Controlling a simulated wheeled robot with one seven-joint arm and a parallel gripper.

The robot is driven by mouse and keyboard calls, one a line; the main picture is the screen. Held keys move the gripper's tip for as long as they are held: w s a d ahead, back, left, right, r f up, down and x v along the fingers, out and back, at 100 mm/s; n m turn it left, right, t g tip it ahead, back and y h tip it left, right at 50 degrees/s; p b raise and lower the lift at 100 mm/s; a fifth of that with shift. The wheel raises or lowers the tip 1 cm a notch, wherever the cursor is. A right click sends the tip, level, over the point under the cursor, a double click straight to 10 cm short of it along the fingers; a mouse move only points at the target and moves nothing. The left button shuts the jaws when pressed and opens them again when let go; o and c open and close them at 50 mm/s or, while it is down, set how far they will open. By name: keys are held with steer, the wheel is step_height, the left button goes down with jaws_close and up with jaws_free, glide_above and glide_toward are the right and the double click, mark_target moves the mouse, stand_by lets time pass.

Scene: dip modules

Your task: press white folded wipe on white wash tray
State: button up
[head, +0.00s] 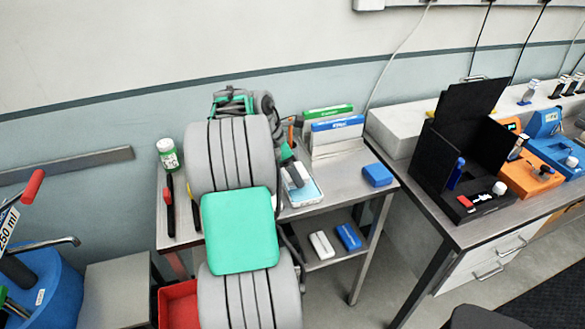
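A pale tray (304,200) lies on the metal table, its right part showing beside my arm, with a light blue inside. A white block-like piece (297,173) is over the tray's upper left and may be the folded wipe; I cannot tell whether it touches the tray. My own grey and green arm covers the middle of the table and the left side of the tray. The end of the arm is behind my links near the tray, and the gripper's fingers cannot be made out.
A black open case (470,160) is on the right bench.

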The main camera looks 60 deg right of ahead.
mark_target(299, 170)
steer(key=shift+r+p, duration=2)
steer(key=shift+p, duration=0.3)
steer(key=shift+f, duration=0.1)
steer(key=shift+w, duration=0.1)
